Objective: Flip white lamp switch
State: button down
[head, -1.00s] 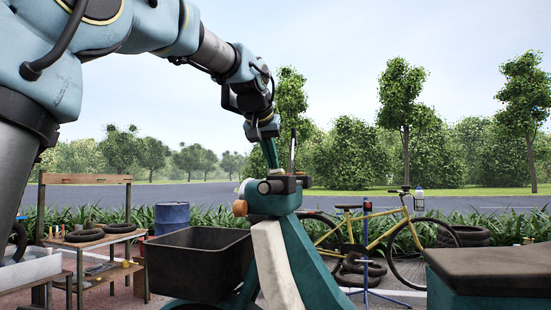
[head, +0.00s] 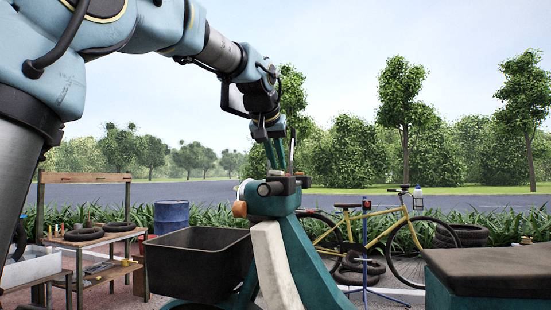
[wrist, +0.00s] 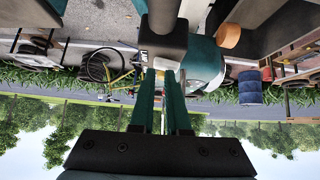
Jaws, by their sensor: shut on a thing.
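My gripper (head: 277,163) reaches down to the top of the teal cart head in the head view. In the wrist view its two teal fingers (wrist: 162,80) stand a little apart, with their tips at a small whitish piece, the white lamp switch (wrist: 167,64). My gripper is shut on it. The switch is small and partly hidden by the fingers, and which way it is tipped cannot be told. In the head view the switch is not clearly visible. The teal cart head (head: 272,203) has dark handlebar parts and an orange round piece (head: 239,209).
A black bin (head: 198,265) is mounted beside the white and teal cart frame. A thin upright rod (head: 292,150) stands close by my fingers. A yellow bicycle (head: 385,235), a blue barrel (head: 171,216) and a wooden bench (head: 95,240) stand farther back. The air above is free.

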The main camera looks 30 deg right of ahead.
notch_tip(320, 180, up, 4)
jog(key=p, duration=0.3)
jog(key=shift+r, duration=0.15)
jog(key=b+v, duration=0.2)
jog(key=v, duration=0.7)
jog(key=shift+s+a, duration=0.25)
jog(key=shift+a, duration=0.1)
jog(key=shift+r, duration=0.1)
